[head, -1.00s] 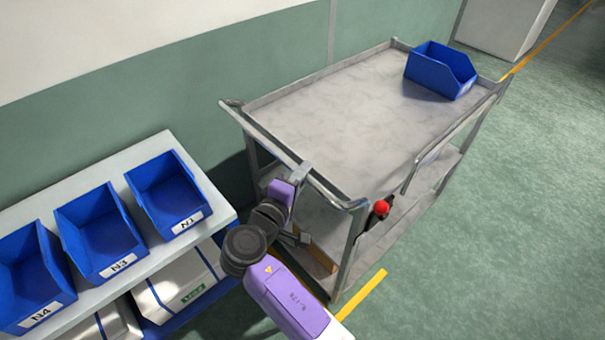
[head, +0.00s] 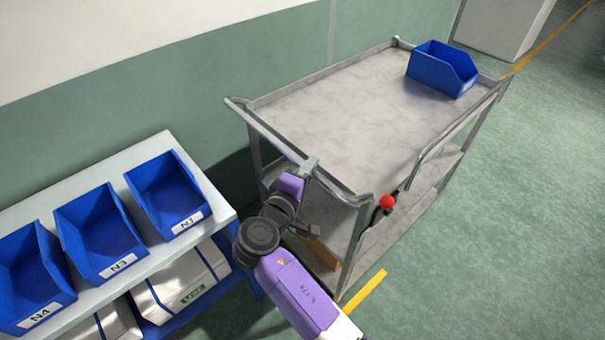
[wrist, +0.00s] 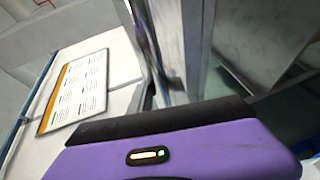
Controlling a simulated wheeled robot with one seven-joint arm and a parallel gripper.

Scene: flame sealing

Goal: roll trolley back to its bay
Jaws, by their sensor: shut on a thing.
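The grey metal trolley (head: 335,115) stands along the green and white wall, with an upper tray and a lower shelf. Its push handle (head: 290,150) runs across the near end. My gripper (head: 308,168) is shut on the handle, near the handle's middle. In the wrist view a grey metal bar (wrist: 182,45) stands close in front of the purple gripper housing; the fingertips are hard to make out there. A yellow floor line (head: 362,292) lies beside the near right leg.
A blue bin (head: 440,68) sits on the trolley's far end. A shelf at left holds labelled blue bins N1 (head: 168,195), N3 (head: 100,232) and N4 (head: 28,275). A pale cabinet (head: 500,25) stands at the back. The green floor on the right is clear.

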